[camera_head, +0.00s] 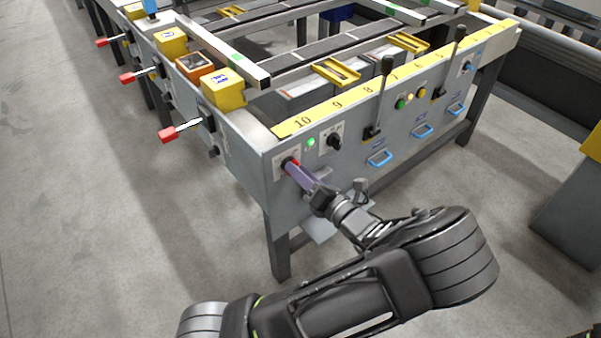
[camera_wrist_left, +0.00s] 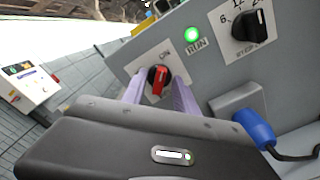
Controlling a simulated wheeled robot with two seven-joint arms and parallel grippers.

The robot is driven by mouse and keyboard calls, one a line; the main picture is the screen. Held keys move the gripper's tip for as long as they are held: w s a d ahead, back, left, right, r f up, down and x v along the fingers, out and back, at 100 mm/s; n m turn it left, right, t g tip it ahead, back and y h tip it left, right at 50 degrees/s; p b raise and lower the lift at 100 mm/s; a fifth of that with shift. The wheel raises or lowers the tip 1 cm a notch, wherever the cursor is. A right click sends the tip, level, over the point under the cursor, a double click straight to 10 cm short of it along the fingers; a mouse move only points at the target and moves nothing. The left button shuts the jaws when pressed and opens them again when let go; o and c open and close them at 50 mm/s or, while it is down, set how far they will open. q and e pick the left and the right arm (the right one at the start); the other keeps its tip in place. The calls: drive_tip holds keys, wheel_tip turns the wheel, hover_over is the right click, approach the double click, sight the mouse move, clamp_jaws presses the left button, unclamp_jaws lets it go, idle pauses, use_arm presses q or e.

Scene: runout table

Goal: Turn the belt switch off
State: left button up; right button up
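The belt switch (camera_wrist_left: 158,78) is a red rotary knob with black on it, on a white plate with an "ON" label at its upper right. It also shows small and partly covered on the front panel in the head view (camera_head: 288,162). In the wrist view its red grip points roughly downward. My left gripper (camera_wrist_left: 160,92) has its purple fingers on either side of the knob, with visible gaps. It also shows at the panel in the head view (camera_head: 298,172). The green RUN lamp (camera_wrist_left: 192,34) beside the switch is lit. My right gripper is out of view.
A black selector knob (camera_wrist_left: 253,24) sits to the right of the lamp. A grey socket with a blue plug (camera_wrist_left: 255,127) and cable is below it. Black levers (camera_head: 385,75) and blue handles (camera_head: 380,158) line the panel further right. Open floor (camera_head: 150,260) lies left.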

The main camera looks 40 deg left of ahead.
use_arm(q)
clamp_jaws()
idle(0.3)
idle(0.3)
